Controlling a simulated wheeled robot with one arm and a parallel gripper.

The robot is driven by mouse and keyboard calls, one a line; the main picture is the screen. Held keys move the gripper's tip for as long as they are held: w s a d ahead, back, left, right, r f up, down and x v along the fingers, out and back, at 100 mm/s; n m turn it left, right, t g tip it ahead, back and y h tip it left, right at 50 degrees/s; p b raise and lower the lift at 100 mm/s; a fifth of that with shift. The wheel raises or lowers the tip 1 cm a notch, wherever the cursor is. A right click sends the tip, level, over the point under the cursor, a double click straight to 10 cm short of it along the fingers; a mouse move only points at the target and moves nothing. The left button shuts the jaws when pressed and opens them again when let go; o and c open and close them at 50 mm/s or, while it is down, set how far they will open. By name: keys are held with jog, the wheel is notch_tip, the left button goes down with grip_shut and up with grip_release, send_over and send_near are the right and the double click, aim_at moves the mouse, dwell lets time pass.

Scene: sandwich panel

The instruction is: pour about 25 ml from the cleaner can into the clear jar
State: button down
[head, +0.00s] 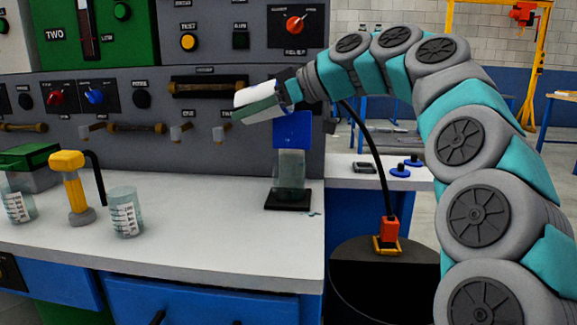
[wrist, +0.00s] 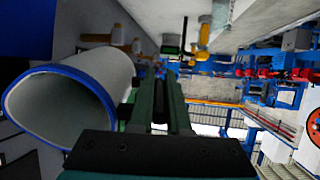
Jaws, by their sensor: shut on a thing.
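The cleaner can, as far as I can tell, is the white cylinder (wrist: 88,75) with a blue rim in the wrist view, beside my gripper's green fingers (wrist: 157,100). In the head view its pale side (head: 256,91) lies tipped nearly level at my gripper (head: 250,111). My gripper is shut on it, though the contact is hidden. The blue-rimmed end faces the wrist camera; I cannot tell whether liquid is leaving it. The clear jar (head: 290,178) stands upright on a black pad (head: 287,201), below and right of the gripper. Its liquid level is unclear.
A blue block (head: 292,130) shows just above the jar. Two marked beakers (head: 125,218) (head: 17,207) and a yellow-topped post (head: 70,180) stand left. The bench (head: 215,235) is clear between beaker and pad; a control panel stands behind.

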jog(key=shift+a+f+y+b, duration=0.2)
jog(key=shift+y+b, duration=0.5)
jog(key=shift+b, duration=1.05)
jog(key=shift+w+a, duration=0.25)
jog(key=shift+a, duration=0.1)
jog(key=shift+w+a+r+b, duration=0.1)
jog(key=shift+w+a+b, duration=0.05)
jog(key=shift+b, duration=0.2)
jog(key=shift+a+t, duration=0.1)
jog(key=shift+t, duration=0.2)
jog(key=shift+w, duration=0.1)
jog(key=h+p, duration=0.1)
jog(key=p, duration=0.3)
jog(key=g+h+p, duration=0.1)
jog(key=h+p, duration=0.1)
jog(key=p, duration=0.2)
jog(key=shift+a+f, duration=0.15)
jog(key=shift+f, duration=0.2)
jog(key=shift+p, duration=0.35)
